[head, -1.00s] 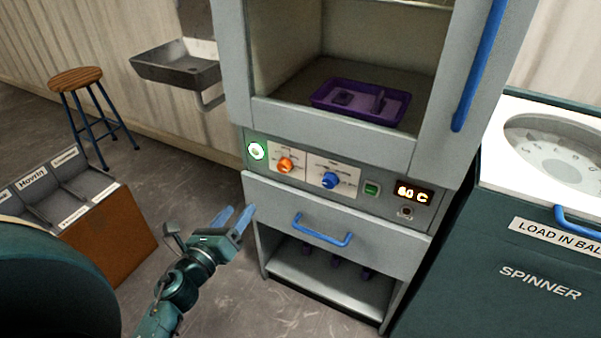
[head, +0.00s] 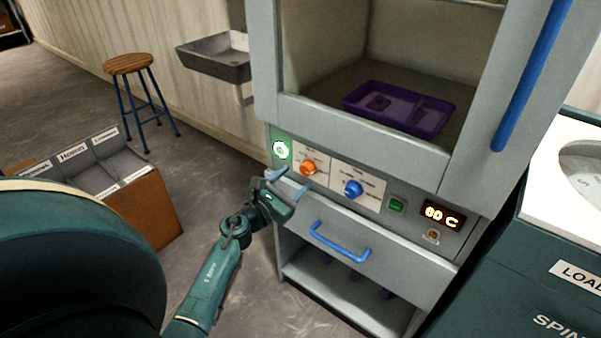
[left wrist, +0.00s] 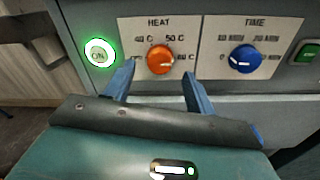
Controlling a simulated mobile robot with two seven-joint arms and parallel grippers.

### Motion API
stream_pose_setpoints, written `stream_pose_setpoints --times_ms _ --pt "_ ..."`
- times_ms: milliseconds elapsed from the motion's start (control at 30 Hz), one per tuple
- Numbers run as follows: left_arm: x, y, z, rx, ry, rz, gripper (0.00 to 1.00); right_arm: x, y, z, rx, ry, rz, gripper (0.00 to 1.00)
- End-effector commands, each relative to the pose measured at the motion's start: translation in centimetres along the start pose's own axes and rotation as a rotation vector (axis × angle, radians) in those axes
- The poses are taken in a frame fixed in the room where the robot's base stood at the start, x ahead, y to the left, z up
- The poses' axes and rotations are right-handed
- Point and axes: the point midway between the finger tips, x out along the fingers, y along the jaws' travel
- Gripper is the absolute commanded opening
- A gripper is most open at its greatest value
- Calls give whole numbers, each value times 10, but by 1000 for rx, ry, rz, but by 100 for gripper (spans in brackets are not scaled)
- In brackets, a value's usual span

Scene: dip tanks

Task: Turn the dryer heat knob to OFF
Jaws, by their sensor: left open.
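The dryer (head: 365,150) is a grey cabinet with a control panel. Its orange heat knob (head: 308,168) is on the panel's left; it also shows in the left wrist view (left wrist: 160,60) under the word HEAT, its pale pointer toward the right-hand mark, which looks like 60 C. The display (head: 441,215) reads 60 C. My left gripper (head: 289,183) is open and empty, just below and in front of the heat knob. In the left wrist view its blue fingers (left wrist: 157,88) stand either side of the knob's lower part, seemingly not touching it. My right gripper is not in view.
The blue time knob (head: 352,188) is right of the heat knob, with a green button (head: 397,206) beyond. A lit green ON switch (head: 281,150) is at the left. A blue drawer handle (head: 340,242) sits below. A purple tray (head: 400,108) is inside the dryer.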

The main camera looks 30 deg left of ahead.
Motion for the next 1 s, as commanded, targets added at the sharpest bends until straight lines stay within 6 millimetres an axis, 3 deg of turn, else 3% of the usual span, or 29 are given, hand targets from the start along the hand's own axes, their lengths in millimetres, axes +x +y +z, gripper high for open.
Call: stream_pose_setpoints --times_ms 200,600,1000 --pt "29 0 0 -1 -1 0 55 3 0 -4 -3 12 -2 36" --pt "35 -1 0 -1 0 -1 55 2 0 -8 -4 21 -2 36" --pt "35 -1 0 -1 0 -1 22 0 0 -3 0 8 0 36"
